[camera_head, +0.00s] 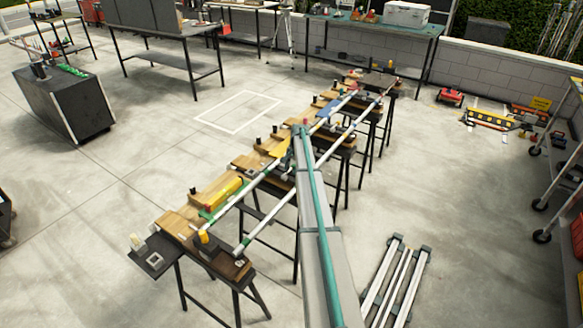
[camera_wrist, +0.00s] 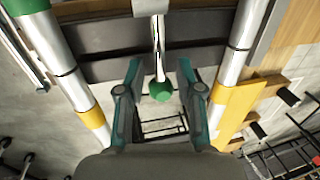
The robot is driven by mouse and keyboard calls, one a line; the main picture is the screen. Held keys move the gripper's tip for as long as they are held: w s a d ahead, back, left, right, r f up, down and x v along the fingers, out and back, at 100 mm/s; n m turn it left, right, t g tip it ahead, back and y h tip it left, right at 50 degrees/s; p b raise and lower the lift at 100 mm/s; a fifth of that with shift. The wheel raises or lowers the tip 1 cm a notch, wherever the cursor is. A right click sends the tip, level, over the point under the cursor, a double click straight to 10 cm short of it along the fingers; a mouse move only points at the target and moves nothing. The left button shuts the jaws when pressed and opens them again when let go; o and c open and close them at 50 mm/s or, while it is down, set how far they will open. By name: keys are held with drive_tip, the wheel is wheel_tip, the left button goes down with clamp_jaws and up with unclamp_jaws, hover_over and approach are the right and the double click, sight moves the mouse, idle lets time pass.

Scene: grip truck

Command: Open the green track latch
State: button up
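The green track latch shows in the wrist view as a green ball knob (camera_wrist: 161,91) on the end of a silver rod (camera_wrist: 159,38). My gripper (camera_wrist: 160,70) is open, with one dark finger on each side of the knob and a visible gap on both sides. I cannot tell whether the knob is at the same depth as the fingertips. Silver rails (camera_wrist: 60,62) run on both sides, with green and yellow bands on them. In the head view the track (camera_head: 262,228) crosses the sawhorses, and my arm hides the latch and my gripper.
Wooden boards and a yellow block (camera_head: 226,192) lie along the track. Loose rails (camera_head: 398,282) lie on the floor at the right. A dark cabinet (camera_head: 65,103) stands at the left and a wheeled cart (camera_head: 560,175) at the right. Floor between is mostly clear.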

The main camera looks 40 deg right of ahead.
drive_tip(key=shift+c, duration=0.2)
clamp_jaws()
drive_tip(key=shift+d, duration=0.1)
